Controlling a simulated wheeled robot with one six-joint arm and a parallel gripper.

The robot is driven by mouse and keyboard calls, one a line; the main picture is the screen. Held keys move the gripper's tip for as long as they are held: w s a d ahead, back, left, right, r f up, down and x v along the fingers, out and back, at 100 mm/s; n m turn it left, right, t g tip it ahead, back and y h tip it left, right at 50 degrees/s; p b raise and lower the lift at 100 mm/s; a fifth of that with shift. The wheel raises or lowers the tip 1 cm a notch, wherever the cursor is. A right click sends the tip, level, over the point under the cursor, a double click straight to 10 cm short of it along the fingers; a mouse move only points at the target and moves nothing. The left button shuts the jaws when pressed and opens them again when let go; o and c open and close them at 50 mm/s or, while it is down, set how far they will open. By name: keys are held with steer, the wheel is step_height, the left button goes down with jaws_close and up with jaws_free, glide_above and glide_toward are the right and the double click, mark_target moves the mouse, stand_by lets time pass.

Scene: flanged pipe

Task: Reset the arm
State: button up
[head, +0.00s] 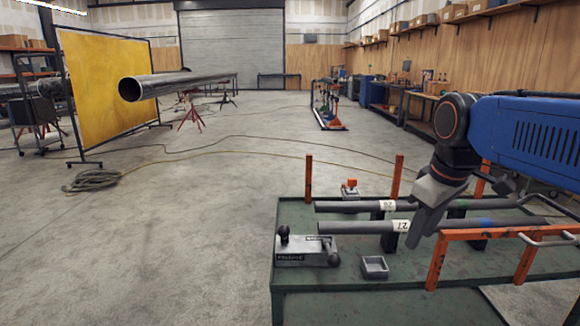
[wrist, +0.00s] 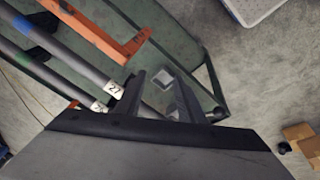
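My gripper (head: 418,236) hangs down at the right of the head view, over the green table (head: 345,304). It is in front of the labelled ends of two grey pipes, and its height above them is hard to tell. In the wrist view its two dark fingers (wrist: 160,102) stand apart with nothing seen between them, so it is open and empty. The pipe labelled 27 (head: 350,227) lies nearer, and a second labelled pipe (head: 345,206) lies behind it. Both also show at the left of the wrist view.
A grey block with black knobs (head: 305,250) and a small square tray (head: 374,267) stand on the table. Orange posts (head: 398,178) and an orange rail (head: 480,234) rise from it. A large pipe (head: 165,84) and yellow screen (head: 95,100) stand far left. The middle floor is mostly clear.

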steer(key=s+d+f+m+t, duration=0.1)
steer(key=s+f+m, duration=0.5)
steer(key=s+f, duration=0.7)
steer(key=shift+s+d+f+m+t, duration=0.3)
steer(key=shift+f+t, duration=0.1)
steer(key=shift+f, duration=0.5)
